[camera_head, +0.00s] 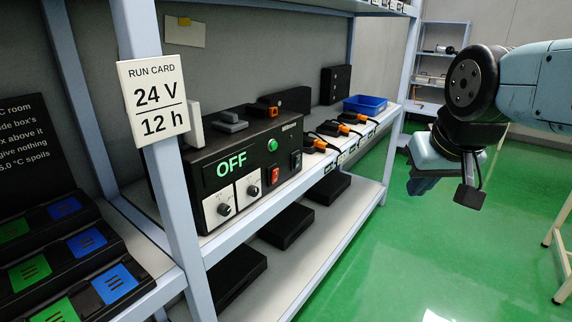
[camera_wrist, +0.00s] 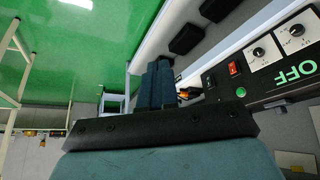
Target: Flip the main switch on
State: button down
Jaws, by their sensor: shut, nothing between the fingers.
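A black control box (camera_head: 200,165) stands on the middle shelf with "OFF" lit green on its display (camera_head: 231,164). Its front has a red rocker switch (camera_head: 275,175), a dark switch (camera_head: 296,160) and a green round button or lamp (camera_head: 272,145). Any labels are too small to read. In the wrist view, the red switch (camera_wrist: 233,69) and the display (camera_wrist: 295,72) show at the right. My gripper (camera_head: 422,186) is shut and empty over the aisle, well right of the box; its fingers (camera_wrist: 158,85) point toward the shelf side, apart from the box.
A run card (camera_head: 153,98) reading "24 V, 12 h" hangs on the shelf post (camera_head: 178,215). Two white-panelled knobs (camera_head: 225,209) sit below the display. Orange-and-black connectors (camera_head: 342,129) and a blue bin (camera_head: 366,104) stand farther along. The green aisle floor (camera_head: 420,265) is clear.

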aim_at(275, 176)
jog(key=w+a+f+m+y, duration=0.1)
jog(key=w+a+f+m, duration=0.1)
jog(key=w+a, duration=0.3)
jog(key=w+a+f+m+g+y, duration=0.1)
jog(key=w+a, duration=0.4)
jog(key=w, duration=0.9)
jog(key=w+a+f+m+g+y, duration=0.1)
jog(key=w+a+f+m+y, duration=0.1)
jog(key=w, duration=0.8)
jog(key=a+f+m, duration=0.1)
jog(key=a+m, duration=0.1)
jog(key=a, duration=0.1)
jog(key=shift+w+a+f+m, duration=0.15)
jog(key=shift+w+a+m, duration=0.05)
jog(key=shift+m, duration=0.1)
jog(key=shift+f+g, duration=0.15)
jog(key=shift+g, duration=0.15)
jog(key=w+a+f, duration=0.5)
jog(key=a+f, duration=0.1)
jog(key=f, duration=0.2)
jog(key=shift+a, duration=0.25)
jog(key=shift+w+d, duration=0.1)
